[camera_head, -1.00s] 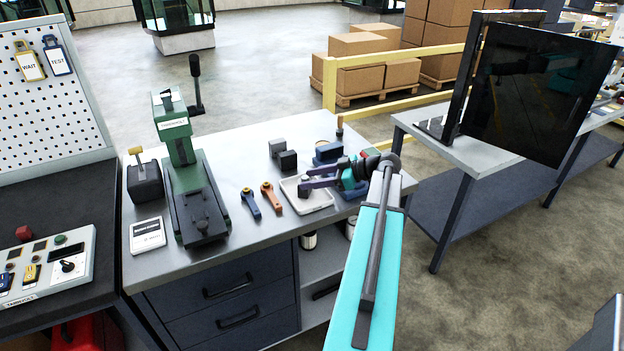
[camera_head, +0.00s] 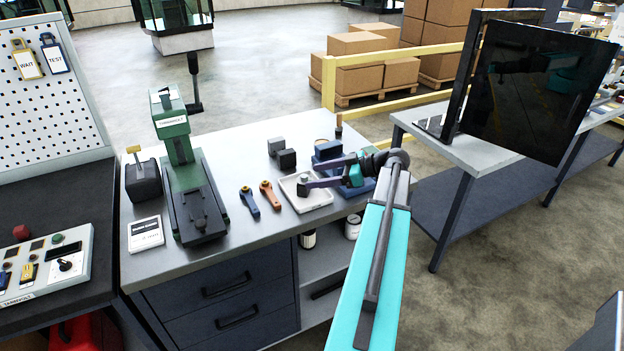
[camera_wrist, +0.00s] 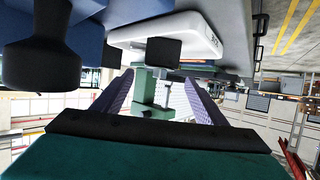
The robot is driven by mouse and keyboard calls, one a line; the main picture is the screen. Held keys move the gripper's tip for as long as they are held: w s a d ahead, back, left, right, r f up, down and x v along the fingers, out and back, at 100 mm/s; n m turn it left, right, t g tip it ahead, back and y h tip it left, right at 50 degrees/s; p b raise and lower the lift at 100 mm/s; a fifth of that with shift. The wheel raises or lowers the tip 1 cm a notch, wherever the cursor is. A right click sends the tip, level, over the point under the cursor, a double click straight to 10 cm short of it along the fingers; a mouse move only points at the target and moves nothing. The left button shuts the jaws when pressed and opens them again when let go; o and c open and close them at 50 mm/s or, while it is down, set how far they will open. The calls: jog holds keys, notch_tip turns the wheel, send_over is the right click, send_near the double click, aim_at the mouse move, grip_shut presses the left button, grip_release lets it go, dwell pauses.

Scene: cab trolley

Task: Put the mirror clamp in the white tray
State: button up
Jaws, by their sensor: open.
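The white tray (camera_head: 318,202) lies on the grey workbench, and its rim shows at the top of the wrist view (camera_wrist: 190,28). A small grey piece (camera_head: 303,178), which looks like the mirror clamp, stands in the tray. In the wrist view it is a dark block (camera_wrist: 163,53) against the tray. My gripper (camera_head: 309,184) comes in from the right, low over the tray's right side. Its purple fingers are spread in the wrist view (camera_wrist: 158,86), with nothing held between them. The clamp is just beyond the fingertips, apart from them as far as I can tell.
A blue handle (camera_head: 249,201) and an orange handle (camera_head: 270,195) lie left of the tray. Dark blocks (camera_head: 286,158) stand behind it. A blue holder (camera_head: 328,150) is near my wrist. A green press (camera_head: 185,180) stands farther left.

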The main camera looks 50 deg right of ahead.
jog(key=b+v, duration=0.2)
jog(key=v, duration=0.7)
jog(key=shift+s, duration=0.15)
jog(key=shift+s, duration=0.1)
dwell(0.5)
